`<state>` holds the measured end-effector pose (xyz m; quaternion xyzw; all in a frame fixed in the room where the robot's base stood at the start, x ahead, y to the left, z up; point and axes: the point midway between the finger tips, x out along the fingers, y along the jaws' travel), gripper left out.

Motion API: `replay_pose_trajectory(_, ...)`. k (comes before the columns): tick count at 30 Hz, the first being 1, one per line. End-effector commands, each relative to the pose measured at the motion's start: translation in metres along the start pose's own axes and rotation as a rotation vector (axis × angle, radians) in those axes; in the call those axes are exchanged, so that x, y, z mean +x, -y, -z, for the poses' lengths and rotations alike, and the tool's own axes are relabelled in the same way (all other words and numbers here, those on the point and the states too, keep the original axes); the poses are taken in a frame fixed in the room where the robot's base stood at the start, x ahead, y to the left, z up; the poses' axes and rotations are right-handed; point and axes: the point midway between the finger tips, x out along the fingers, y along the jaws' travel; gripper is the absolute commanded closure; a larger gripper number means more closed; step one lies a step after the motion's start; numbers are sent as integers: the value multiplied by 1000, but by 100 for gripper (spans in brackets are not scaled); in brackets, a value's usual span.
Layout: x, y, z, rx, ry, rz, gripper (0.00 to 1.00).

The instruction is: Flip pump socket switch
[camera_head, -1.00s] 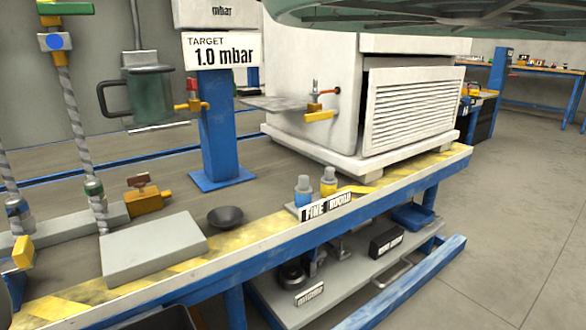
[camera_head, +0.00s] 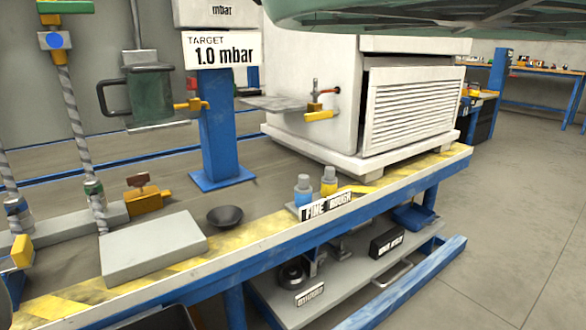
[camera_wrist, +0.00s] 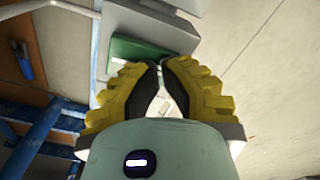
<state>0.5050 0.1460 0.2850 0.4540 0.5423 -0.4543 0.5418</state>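My gripper (camera_wrist: 161,64) shows in the wrist view. Its two yellow ribbed fingers with dark pads lean together, their tips nearly touching, with nothing visibly held. Beyond the tips is a pale housing (camera_wrist: 118,22) with a green panel (camera_wrist: 135,50) on it. A small light-grey part shows through the gap between the fingers. I cannot tell whether any of this is the pump socket switch, or whether the fingers touch it. No socket switch can be made out in the head view, and my gripper does not show there.
The head view shows a blue-framed bench with a white louvred cabinet (camera_head: 412,112), a blue post (camera_head: 222,140), yellow valves (camera_head: 148,200), a grey block (camera_head: 152,246) and two small bottles (camera_head: 303,190). A lower shelf (camera_head: 345,285) holds black items. Floor (camera_head: 500,230) at right is clear.

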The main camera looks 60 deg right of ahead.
Motion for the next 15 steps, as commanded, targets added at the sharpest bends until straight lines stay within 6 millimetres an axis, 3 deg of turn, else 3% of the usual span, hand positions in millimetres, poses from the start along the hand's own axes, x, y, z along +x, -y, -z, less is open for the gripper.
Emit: replay_pose_trajectory(15,-41,0,-1,2,0,-1,100)
